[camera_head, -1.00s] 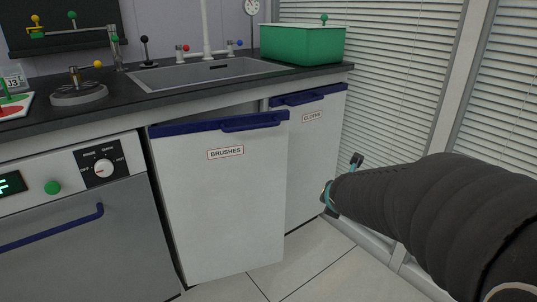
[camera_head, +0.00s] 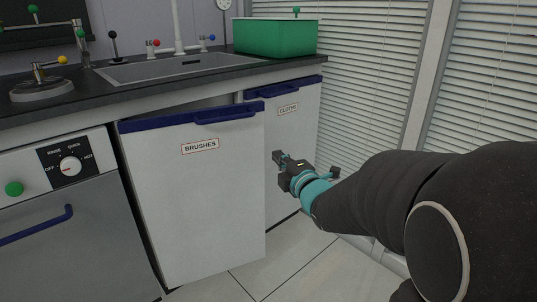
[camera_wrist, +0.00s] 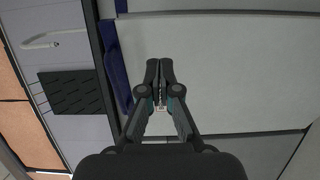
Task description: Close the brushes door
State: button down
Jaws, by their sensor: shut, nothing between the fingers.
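The brushes door (camera_head: 195,205) is a white cabinet door with a blue top edge and blue handle (camera_head: 222,114), labelled BRUSHES. In the head view it stands ajar, its right side swung out from the cabinet, with a dark gap above its top edge. My gripper (camera_head: 279,158) is to the right of this door's free edge, in front of the cloths door (camera_head: 297,140). In the wrist view my gripper (camera_wrist: 160,68) has its fingers together, with nothing between them, and a pale door panel fills much of the picture behind it. I cannot tell whether it touches anything.
The dark counter (camera_head: 130,92) runs above the doors, with a sink (camera_head: 185,68) and a green box (camera_head: 275,37) on it. A grey appliance (camera_head: 75,235) stands to the left. Window blinds (camera_head: 365,80) are at the right. Tiled floor (camera_head: 290,262) is clear in front.

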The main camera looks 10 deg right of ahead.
aim_at(258, 137)
jog(key=w, duration=0.3)
jog(key=w+a, duration=0.1)
jog(key=w, duration=0.3)
jog(key=w+a, duration=0.1)
jog(key=w, duration=0.3)
jog(key=shift+w, duration=0.15)
